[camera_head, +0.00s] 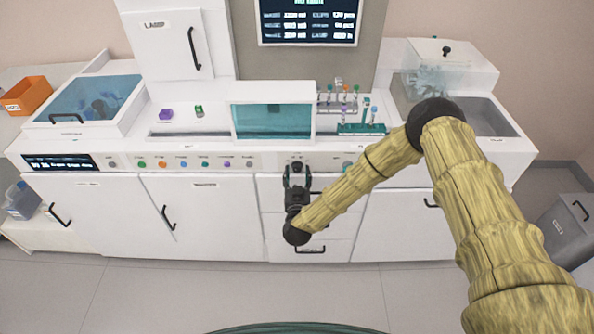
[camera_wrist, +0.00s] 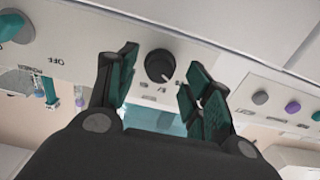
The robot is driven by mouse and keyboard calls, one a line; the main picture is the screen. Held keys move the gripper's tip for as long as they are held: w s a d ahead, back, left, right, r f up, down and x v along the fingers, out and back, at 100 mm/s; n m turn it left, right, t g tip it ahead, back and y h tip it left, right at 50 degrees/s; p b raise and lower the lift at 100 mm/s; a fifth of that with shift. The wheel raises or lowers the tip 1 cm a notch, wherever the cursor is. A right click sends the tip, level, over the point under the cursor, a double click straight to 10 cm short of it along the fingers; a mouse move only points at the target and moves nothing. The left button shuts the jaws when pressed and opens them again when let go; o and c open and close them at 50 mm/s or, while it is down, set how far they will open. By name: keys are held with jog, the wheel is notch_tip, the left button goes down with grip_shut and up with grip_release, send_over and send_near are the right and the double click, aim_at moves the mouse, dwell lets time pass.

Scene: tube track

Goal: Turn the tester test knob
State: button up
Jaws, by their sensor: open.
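The black round test knob (camera_wrist: 159,66) with a pale pointer mark is on the white front panel in the wrist view. My gripper (camera_wrist: 160,78) is open, with its two teal-padded fingers on either side of the knob. The knob shows in the gap between the fingertips; whether they touch it, I cannot tell. In the head view my gripper (camera_head: 297,172) is at the panel strip, below the teal-windowed box. The knob is partly visible there just above the fingers (camera_head: 296,164).
A teal knob (camera_wrist: 17,27) marked OFF is to one side in the wrist view. Several coloured buttons (camera_head: 162,164) line the panel. A tube rack (camera_head: 362,129) stands on the counter above. Drawers (camera_head: 330,250) with handles lie below my gripper.

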jog(key=shift+w, duration=0.65)
jog(key=shift+c, duration=0.4)
jog(key=c, duration=1)
jog(key=shift+f, duration=0.1)
jog(key=m+b, duration=0.2)
jog(key=b, duration=0.1)
jog(key=shift+f+m+b, duration=0.2)
jog(key=shift+m+b, duration=0.1)
jog(key=shift+m, duration=0.1)
jog(key=m+b, duration=0.3)
jog(key=shift+r+m+b, duration=0.2)
jog(key=shift+m+b, duration=0.65)
jog(key=shift+m, duration=0.15)
